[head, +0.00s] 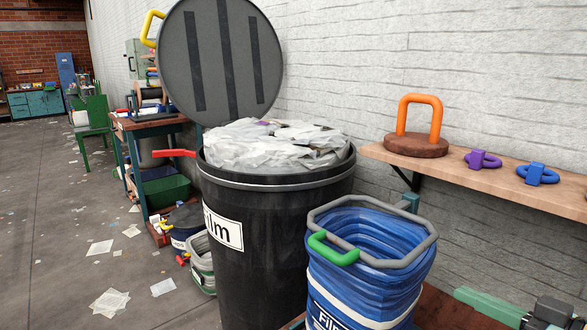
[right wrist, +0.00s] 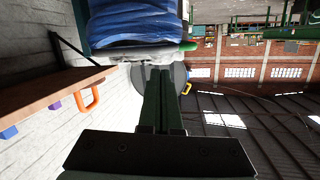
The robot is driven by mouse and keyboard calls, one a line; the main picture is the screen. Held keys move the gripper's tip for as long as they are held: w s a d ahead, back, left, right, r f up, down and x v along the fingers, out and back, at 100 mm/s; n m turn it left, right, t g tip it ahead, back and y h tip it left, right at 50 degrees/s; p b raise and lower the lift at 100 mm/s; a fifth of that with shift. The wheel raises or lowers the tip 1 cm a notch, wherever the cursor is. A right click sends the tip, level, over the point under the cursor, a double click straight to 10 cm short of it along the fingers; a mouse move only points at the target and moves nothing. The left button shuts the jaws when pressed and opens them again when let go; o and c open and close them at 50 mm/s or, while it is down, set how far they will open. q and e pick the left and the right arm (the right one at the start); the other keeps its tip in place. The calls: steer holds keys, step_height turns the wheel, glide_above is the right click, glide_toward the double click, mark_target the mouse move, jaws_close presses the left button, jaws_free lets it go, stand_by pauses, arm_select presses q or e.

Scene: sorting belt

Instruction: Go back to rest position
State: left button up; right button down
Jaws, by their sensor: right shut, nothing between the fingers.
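My right gripper (head: 462,294) shows at the lower right of the head view, its green fingers pointing left, just right of the blue bag. In the right wrist view its long green fingers (right wrist: 160,75) lie together, shut and empty. My left gripper is in neither view. The blue bag (head: 385,284), with a grey rim, a green handle and a partly cut-off "Film" label, is open at the top. It also shows at the top of the right wrist view (right wrist: 130,27). I cannot tell whether the fingers touch it.
A black bin (head: 245,270) labelled "Film" stands left of the bag, full of whitish film (head: 265,147), its round lid (head: 205,65) raised. A wooden shelf (head: 465,170) on the wall holds an orange-handled brown lid (head: 416,144) and purple and blue pieces. Papers litter the floor at left.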

steer(key=a+f+m+t+h, duration=0.1)
steer(key=a+f+t+h, duration=0.25)
steer(key=f, duration=0.55)
steer(key=s+a+n+t+y, duration=0.2)
steer(key=s+a, duration=0.5)
steer(key=a, duration=0.4)
arm_select(q)
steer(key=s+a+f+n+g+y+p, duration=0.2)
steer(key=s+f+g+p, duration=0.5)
steer(key=p, duration=1.6)
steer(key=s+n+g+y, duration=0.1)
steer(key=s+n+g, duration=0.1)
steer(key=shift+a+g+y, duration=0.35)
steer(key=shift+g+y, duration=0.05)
arm_select(e)
steer(key=s+d+f+m+g+h, duration=0.3)
steer(key=s+f+g+h, duration=0.1)
steer(key=s+f+g, duration=0.3)
steer(key=s+g, duration=0.1)
steer(key=g, duration=0.1)
steer(key=shift+s+d+f+m+g, duration=0.3)
steer(key=shift+f+g, duration=0.05)
steer(key=shift+f, duration=0.05)
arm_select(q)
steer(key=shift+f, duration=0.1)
